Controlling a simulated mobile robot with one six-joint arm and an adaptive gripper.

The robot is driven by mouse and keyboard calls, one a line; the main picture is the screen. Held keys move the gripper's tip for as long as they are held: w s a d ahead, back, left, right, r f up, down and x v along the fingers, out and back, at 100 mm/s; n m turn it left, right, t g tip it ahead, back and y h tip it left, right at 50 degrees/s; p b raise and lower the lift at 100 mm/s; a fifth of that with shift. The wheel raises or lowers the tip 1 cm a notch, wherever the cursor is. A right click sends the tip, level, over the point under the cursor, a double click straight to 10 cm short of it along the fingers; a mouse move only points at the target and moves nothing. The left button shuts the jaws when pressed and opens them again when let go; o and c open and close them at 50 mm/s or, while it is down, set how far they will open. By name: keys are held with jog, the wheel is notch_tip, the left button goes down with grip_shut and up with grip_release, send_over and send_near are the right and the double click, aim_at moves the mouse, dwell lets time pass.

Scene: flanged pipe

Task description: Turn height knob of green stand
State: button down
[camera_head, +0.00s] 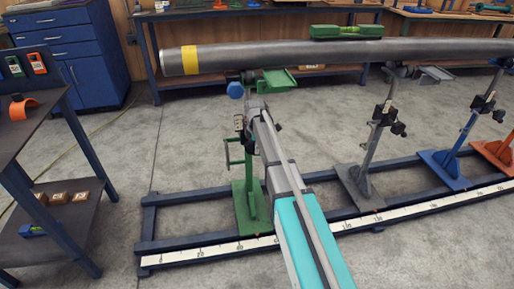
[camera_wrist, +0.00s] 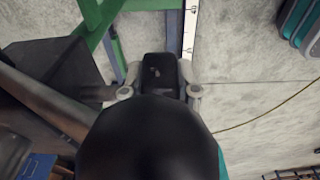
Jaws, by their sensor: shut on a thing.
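The green stand (camera_head: 250,212) is upright on the blue floor rail, under the left part of the grey pipe (camera_head: 290,58). Its post is partly hidden behind my arm. My gripper (camera_head: 250,122) is at the upper post and appears shut on the stand's dark height knob, which is mostly hidden in the head view. In the wrist view a black part (camera_wrist: 160,72) sits between the two grey fingers of my gripper (camera_wrist: 160,90). A large dark rounded shape covers the lower middle of that view. The knob's turn angle cannot be told.
A green level (camera_head: 345,32) lies on the pipe, which has a yellow band (camera_head: 190,60). Grey (camera_head: 362,185), blue (camera_head: 450,170) and orange (camera_head: 496,155) stands are to the right on the rail (camera_head: 152,235). A dark shelf table (camera_head: 80,135) is at left. Bare floor lies between.

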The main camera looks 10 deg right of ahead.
jog(key=shift+a+h, duration=0.15)
jog(key=shift+h, duration=0.35)
jog(key=shift+h, duration=0.6)
jog(key=h+b, duration=0.2)
jog(key=h, duration=0.1)
jog(key=shift+a, duration=0.15)
jog(key=h+b, duration=0.5)
jog(key=shift+a+h, duration=0.15)
jog(key=shift+h, duration=0.15)
jog(key=h+b, duration=0.3)
jog(key=b, duration=0.2)
jog(key=shift+a+r+h+b, duration=0.1)
jog(key=shift+a+h+b, duration=0.05)
jog(key=shift+h+b, duration=0.2)
jog(key=h+b, duration=0.4)
jog(key=b, duration=0.2)
jog(key=shift+a+b, duration=0.15)
jog(key=shift+b, duration=0.15)
jog(key=h+b, duration=0.2)
jog(key=shift+r+b, duration=0.15)
jog(key=shift+b, duration=0.2)
jog(key=shift+a+r+h+b, duration=0.2)
jog(key=shift+h+b, duration=0.45)
jog(key=shift+b, duration=0.25)
